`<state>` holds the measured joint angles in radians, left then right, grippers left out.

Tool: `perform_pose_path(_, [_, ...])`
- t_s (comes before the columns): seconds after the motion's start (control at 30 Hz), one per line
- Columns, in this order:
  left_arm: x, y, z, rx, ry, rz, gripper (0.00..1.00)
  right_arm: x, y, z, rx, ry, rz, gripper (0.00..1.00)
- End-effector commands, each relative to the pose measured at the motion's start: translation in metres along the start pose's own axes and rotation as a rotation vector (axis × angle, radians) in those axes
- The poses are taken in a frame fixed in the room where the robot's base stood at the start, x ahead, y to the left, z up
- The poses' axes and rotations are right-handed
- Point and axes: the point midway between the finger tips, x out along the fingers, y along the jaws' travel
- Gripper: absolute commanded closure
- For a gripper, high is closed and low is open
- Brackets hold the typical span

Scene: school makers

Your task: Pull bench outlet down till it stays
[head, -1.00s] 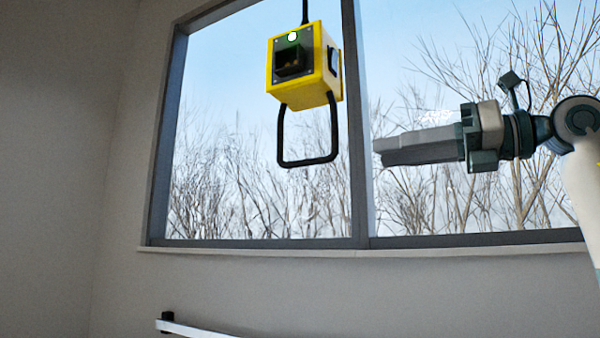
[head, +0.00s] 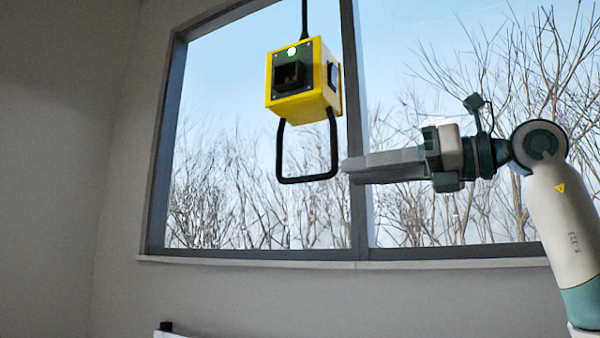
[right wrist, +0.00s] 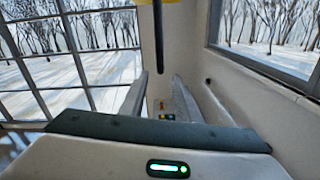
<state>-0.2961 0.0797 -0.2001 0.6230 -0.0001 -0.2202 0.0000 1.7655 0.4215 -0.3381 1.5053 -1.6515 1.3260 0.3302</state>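The bench outlet is a yellow box (head: 298,82) with a dark socket face and a lit white spot, hanging from a black cord in the head view. A black U-shaped handle (head: 307,180) hangs under it. My right gripper (head: 346,171) points left, its tips just right of the handle's lower right corner, apart from it as far as I can tell. In the right wrist view, its two fingers (right wrist: 161,76) are spread with nothing between them. The handle (right wrist: 158,40) shows as a dark upright bar ahead of the gap, under the yellow box's edge (right wrist: 158,2). My left gripper is out of view.
A large window (head: 240,190) with a grey frame stands behind the outlet. A pale sill (head: 340,264) runs below it. A dark-ended pale bar (head: 166,327) shows at the bottom edge. The space around the handle looks clear.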

Motion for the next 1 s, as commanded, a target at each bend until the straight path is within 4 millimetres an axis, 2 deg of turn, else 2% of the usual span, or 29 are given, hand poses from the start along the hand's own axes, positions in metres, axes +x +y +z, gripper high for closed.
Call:
perform_pose_path(0.03, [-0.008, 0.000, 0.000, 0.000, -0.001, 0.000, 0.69, 0.011, 0.001, 0.003, 0.001, 0.002, 0.002, 0.71])
perform_pose_path(0.3, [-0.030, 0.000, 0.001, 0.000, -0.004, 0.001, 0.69, 0.060, 0.002, 0.004, 0.003, 0.001, 0.003, 0.71])
perform_pose_path(0.6, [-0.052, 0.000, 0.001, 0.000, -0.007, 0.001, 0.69, 0.106, 0.001, 0.003, 0.001, 0.001, 0.002, 0.71])
perform_pose_path(0.8, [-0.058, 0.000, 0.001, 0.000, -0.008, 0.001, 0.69, 0.121, 0.000, 0.001, 0.000, 0.001, 0.001, 0.71])
perform_pose_path(1.0, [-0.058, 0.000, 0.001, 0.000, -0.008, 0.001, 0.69, 0.123, 0.000, 0.000, 0.000, 0.000, 0.000, 0.71])
